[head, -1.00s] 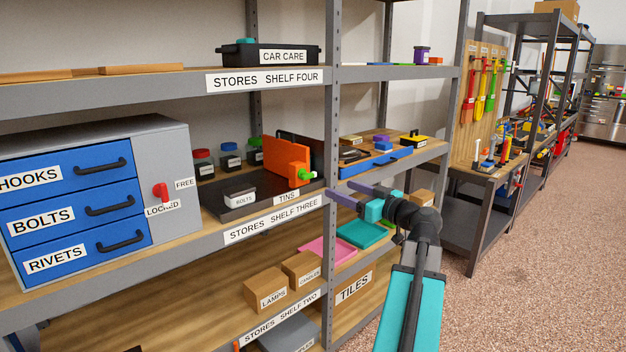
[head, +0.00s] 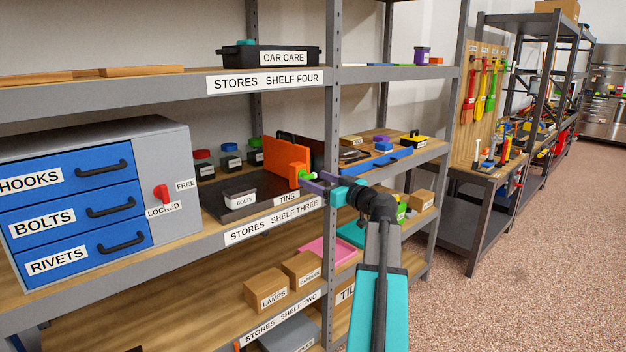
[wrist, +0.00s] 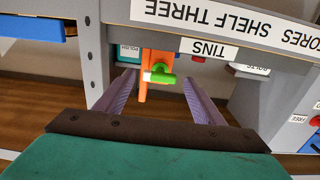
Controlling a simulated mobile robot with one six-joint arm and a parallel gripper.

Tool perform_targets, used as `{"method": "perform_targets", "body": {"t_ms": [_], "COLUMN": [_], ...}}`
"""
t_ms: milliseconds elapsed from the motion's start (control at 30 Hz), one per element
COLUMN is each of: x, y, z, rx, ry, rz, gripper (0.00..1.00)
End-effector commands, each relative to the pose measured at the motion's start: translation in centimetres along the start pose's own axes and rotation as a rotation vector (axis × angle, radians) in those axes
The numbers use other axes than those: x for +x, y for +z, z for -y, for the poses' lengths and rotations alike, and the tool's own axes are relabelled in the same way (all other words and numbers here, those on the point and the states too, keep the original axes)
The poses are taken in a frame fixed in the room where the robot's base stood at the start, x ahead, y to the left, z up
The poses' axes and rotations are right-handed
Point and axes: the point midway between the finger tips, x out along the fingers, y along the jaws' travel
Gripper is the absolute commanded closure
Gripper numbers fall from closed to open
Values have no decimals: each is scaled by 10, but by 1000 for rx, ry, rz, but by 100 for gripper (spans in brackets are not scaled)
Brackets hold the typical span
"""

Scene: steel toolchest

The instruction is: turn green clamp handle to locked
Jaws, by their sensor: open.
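The green clamp handle (head: 305,176) sits on the front of the orange clamp (head: 283,153) on shelf three, near the grey upright. In the wrist view the green handle (wrist: 160,73) appears between and beyond my two purple fingers, in front of the orange clamp body (wrist: 147,91). My gripper (head: 312,181) is open, its fingertips close to the handle. One finger partly covers the handle in the head view. I cannot tell whether a finger touches it. No locked or free marking for this handle is readable.
The grey upright (head: 331,120) stands right beside my gripper. Open floor lies right.

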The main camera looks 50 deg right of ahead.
Motion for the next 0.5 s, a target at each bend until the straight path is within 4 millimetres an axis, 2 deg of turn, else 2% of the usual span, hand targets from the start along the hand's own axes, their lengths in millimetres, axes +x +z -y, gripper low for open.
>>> {"method": "perform_targets", "body": {"t_ms": [33, 200, 500], "x": [7, 16, 18], "y": [0, 0, 0], "z": [0, 0, 0], "rx": [0, 0, 0], "ry": [-1, 0, 0], "rz": [0, 0, 0], "gripper": [38, 38, 38]}}
